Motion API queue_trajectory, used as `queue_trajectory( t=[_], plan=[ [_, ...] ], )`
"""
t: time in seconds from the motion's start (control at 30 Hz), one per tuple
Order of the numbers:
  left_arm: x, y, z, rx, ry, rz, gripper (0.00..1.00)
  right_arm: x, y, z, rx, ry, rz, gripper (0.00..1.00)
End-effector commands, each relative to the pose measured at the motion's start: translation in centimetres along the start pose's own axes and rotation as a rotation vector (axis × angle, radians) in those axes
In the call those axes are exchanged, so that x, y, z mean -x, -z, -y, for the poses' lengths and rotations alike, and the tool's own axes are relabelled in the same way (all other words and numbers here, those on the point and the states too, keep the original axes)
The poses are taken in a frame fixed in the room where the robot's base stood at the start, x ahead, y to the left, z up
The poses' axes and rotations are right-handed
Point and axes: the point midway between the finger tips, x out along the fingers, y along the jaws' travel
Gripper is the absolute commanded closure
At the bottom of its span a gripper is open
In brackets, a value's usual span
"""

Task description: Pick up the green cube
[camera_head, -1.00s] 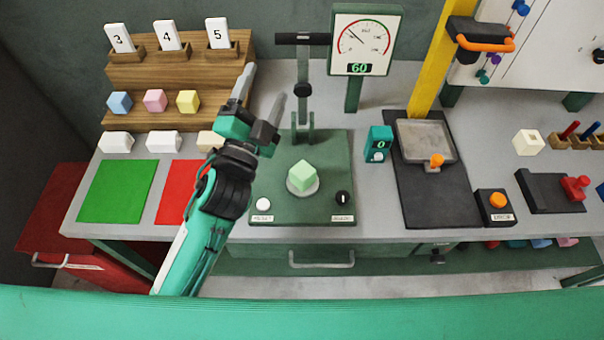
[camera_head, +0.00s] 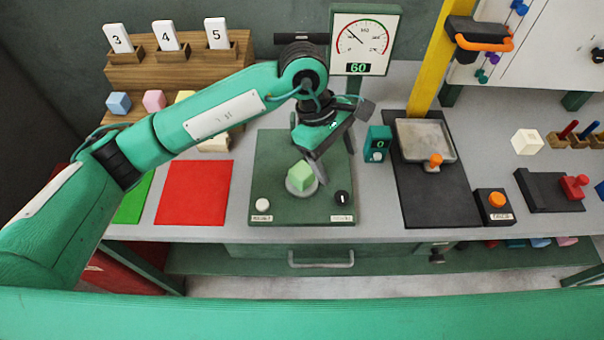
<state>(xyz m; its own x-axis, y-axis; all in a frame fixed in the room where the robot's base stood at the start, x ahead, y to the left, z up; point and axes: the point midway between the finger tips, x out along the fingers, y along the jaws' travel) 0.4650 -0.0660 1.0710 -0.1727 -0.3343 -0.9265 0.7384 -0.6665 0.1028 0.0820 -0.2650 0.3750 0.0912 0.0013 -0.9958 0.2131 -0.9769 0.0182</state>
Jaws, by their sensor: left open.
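The pale green cube (camera_head: 299,176) sits on a round light pad (camera_head: 294,192) in the middle of the dark green press base (camera_head: 273,152). My left gripper (camera_head: 337,167) reaches in from above, its arm crossing from the left. Its jaws are open, with one grey finger close to the cube's right side and the other further right. I cannot tell whether the near finger touches the cube. My arm hides most of the press's upright and handle. My right gripper is not in view.
A gauge (camera_head: 361,43) stands behind the press. A teal counter box (camera_head: 377,144) is just right of my gripper. A black-based press (camera_head: 431,190) with a yellow post is further right. A red mat (camera_head: 194,193) lies left. A wooden rack (camera_head: 128,76) is at back left.

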Motion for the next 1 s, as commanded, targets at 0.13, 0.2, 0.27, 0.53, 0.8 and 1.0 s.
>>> queue_trajectory(
  t=[0.13,0.2,0.27,0.53,0.8,1.0],
  plan=[
    [2.0,4.8,0.1,-0.026,0.072,-0.255,0.29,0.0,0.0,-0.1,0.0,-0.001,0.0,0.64],
    [2.7,6.0,0.2,-0.029,0.094,-0.321,0.29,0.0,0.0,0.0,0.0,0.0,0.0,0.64],
    [3.0,6.7,0.3,-0.029,0.107,-0.354,0.29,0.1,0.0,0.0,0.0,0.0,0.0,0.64],
    [-0.6,8.5,0.8,-0.026,0.119,-0.37,0.29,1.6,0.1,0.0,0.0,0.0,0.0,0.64],
    [-4.2,10.0,1.2,-0.029,0.115,-0.37,0.29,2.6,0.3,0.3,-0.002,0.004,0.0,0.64],
    [-5.2,10.7,1.1,-0.028,0.115,-0.368,0.29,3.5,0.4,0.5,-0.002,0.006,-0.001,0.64]
  ],
)
